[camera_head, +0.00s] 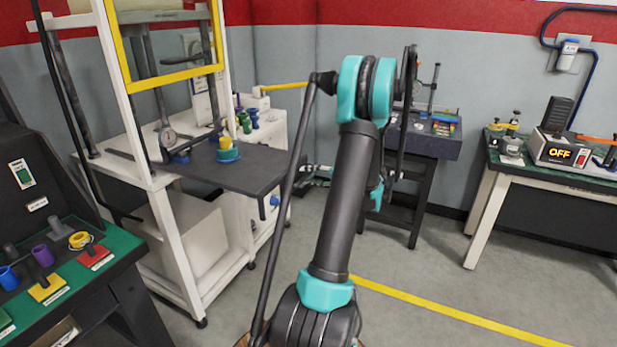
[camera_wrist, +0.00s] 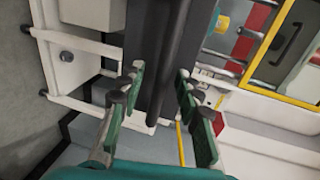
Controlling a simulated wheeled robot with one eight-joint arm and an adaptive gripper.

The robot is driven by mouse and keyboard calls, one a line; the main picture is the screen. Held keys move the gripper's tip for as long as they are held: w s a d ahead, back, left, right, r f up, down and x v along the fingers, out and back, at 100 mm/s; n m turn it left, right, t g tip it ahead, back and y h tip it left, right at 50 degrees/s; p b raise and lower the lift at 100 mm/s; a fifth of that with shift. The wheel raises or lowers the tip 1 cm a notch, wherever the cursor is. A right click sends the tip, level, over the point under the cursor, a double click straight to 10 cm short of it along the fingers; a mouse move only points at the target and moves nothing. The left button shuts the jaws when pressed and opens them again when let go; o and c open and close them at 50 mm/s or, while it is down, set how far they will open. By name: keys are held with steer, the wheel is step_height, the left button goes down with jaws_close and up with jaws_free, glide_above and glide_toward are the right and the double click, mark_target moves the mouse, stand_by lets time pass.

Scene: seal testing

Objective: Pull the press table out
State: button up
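The press table (camera_head: 255,168) is a flat dark plate in the white press frame. It sticks out to the right past the frame in the head view. A teal and yellow round piece (camera_head: 227,150) sits on it. In the wrist view the dark table (camera_wrist: 155,30) runs down the middle of the picture. My gripper (camera_wrist: 160,73) is open, with green-padded fingers on either side of the dark plate. I cannot tell whether the fingers touch it.
The press has a white frame (camera_head: 183,250) and a yellow guard (camera_head: 175,77). A green-topped bench (camera_head: 100,262) stands at the near left. A dark side table (camera_head: 432,143) and a bench with an "OFF" box (camera_head: 560,150) stand behind and right. The floor at right is clear.

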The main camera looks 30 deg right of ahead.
steer(key=v, duration=1.1)
steer(key=shift+s, duration=0.3)
steer(key=shift+d, duration=0.2)
stand_by(0.3)
